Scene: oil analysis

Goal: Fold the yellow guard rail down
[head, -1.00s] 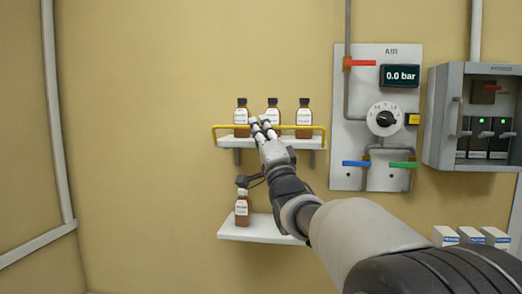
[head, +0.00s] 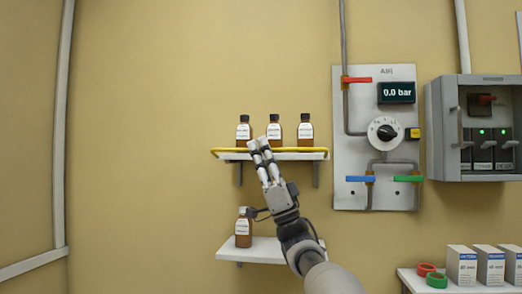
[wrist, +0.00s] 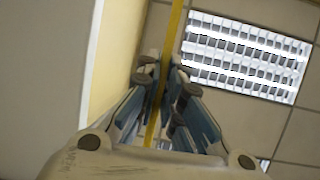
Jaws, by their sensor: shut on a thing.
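The yellow guard rail (head: 312,150) runs along the front of the upper shelf (head: 318,156), low at board level and below the bottle labels. My gripper (head: 258,144) reaches up to it from below, left of the rail's middle. In the wrist view the rail (wrist: 176,28) passes between the fingers of my gripper (wrist: 166,70), which are shut on it. Three brown bottles with black caps stand on the shelf behind the rail: left (head: 243,132), middle (head: 274,130) and right (head: 305,132). The rail's end joints are too small to make out.
A lower shelf (head: 275,250) holds one brown bottle (head: 243,232) at its left, close to my wrist. To the right are an air panel (head: 345,190) reading 0.0 bar and a grey switch cabinet (head: 435,150). White boxes (head: 461,268) and tape rolls (head: 437,281) sit lower right.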

